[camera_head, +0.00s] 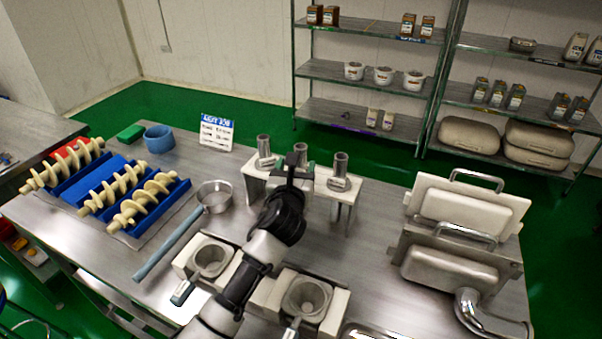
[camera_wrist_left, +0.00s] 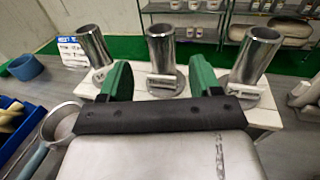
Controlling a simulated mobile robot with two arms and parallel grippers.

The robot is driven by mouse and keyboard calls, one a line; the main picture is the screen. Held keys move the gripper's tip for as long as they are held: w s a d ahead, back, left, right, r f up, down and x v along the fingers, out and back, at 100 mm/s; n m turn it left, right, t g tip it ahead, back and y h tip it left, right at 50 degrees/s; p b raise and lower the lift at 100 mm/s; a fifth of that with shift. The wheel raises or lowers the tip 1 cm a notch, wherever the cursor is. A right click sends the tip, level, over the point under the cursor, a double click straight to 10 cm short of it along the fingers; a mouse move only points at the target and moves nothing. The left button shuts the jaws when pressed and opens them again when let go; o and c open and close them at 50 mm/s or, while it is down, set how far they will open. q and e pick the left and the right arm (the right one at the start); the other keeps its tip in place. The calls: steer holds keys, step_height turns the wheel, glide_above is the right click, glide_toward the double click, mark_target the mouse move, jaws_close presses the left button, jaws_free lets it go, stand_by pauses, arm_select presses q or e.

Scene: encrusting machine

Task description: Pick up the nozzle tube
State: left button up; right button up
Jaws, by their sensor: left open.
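Three upright metal nozzle tubes with flanged bases stand in a row on a white-topped stand (camera_head: 344,194). In the head view they are the left tube (camera_head: 264,146), the middle tube (camera_head: 301,151) and the right tube (camera_head: 340,165). My left gripper (camera_head: 297,160) is in front of the middle tube and partly hides it. In the left wrist view my open left gripper (camera_wrist_left: 160,78) has its green fingers apart, and the middle tube (camera_wrist_left: 162,52) shows between them. I cannot tell how far the fingers reach around it. My right gripper is not in view.
A long-handled metal pan (camera_head: 215,196) lies left of the stand. Two square-framed metal hoppers, left (camera_head: 209,259) and right (camera_head: 306,297), are nearer. Blue racks of cream screws (camera_head: 110,187) stand left; a metal housing (camera_head: 448,268) stands right. Shelves stand behind.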

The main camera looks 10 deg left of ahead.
arm_select(q)
steer(key=shift+w+r, duration=0.1)
steer(key=shift+w, duration=0.55)
steer(key=w, duration=0.3)
steer(key=shift+w, duration=0.6)
steer(key=shift+s, duration=0.1)
steer(key=shift+c, duration=0.6)
jaws_close()
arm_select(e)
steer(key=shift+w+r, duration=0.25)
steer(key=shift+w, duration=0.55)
